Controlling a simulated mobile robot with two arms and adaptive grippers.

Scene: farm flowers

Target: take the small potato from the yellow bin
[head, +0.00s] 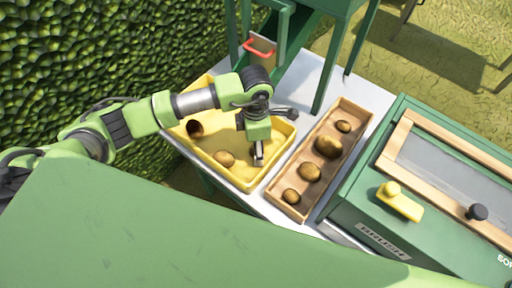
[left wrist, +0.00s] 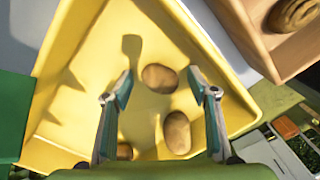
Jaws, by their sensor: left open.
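The yellow bin (head: 284,139) stands on the light table and holds brown potatoes. In the head view one potato (head: 194,128) lies toward its left side and another potato (head: 225,158) near its front. My left gripper (head: 258,156) points down into the bin's right part. In the left wrist view my left gripper (left wrist: 160,92) is open. One rounded potato (left wrist: 159,78) shows between its fingertips, apart from both, and a second potato (left wrist: 177,132) shows between the fingers, nearer the palm. A brown patch beside the left finger's base is mostly hidden. My right gripper is out of view.
A wooden tray (head: 273,190) with several potatoes of differing sizes stands right of the bin. A green machine (head: 345,209) with a yellow handle (head: 399,201) stands farther right. Green frame posts (head: 334,70) rise behind; a hedge (head: 90,50) is at left.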

